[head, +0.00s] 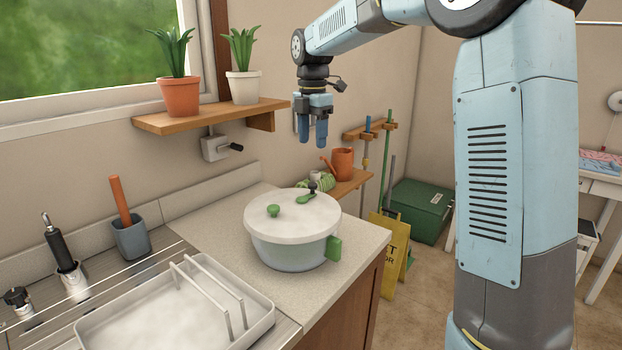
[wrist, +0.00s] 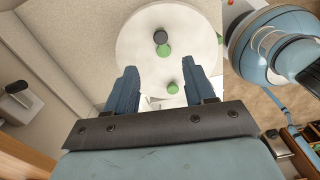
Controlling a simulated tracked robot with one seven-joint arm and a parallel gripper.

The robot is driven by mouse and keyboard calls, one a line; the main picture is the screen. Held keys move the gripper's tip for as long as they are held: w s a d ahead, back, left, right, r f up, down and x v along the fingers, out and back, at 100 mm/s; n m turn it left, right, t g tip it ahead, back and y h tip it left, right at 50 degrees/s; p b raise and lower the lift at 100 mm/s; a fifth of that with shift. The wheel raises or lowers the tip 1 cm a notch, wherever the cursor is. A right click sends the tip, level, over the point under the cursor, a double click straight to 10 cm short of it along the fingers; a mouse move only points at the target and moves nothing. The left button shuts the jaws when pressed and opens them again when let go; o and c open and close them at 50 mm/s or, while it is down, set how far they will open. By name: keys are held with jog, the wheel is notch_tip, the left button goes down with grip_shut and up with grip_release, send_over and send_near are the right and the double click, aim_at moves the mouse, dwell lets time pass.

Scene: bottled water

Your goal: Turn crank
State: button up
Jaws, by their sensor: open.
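A round pot with a white lid (head: 293,228) stands on the counter; the lid (wrist: 140,50) also shows in the wrist view. On the lid are a short green crank arm (head: 306,198) with an upright dark knob (head: 313,187) and a separate green knob (head: 273,210). A second crank, a grey wall box (head: 214,149) with a dark handle (head: 236,147), is fixed under the plant shelf. My gripper (head: 316,138) points down above and behind the pot, open, with nothing between its fingers. In the wrist view the lid's dark knob (wrist: 160,37) lies beyond the fingertips.
A wooden shelf (head: 205,119) with two potted plants juts from the wall left of my gripper. A white drying tray (head: 180,318) and a cup (head: 131,238) are at the sink, left of the pot. The counter (head: 352,232) is bare right of the pot.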

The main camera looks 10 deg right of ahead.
aim_at(313, 183)
notch_tip(313, 183, down, 12)
dwell(0.5)
jog(key=shift+c, duration=0.2)
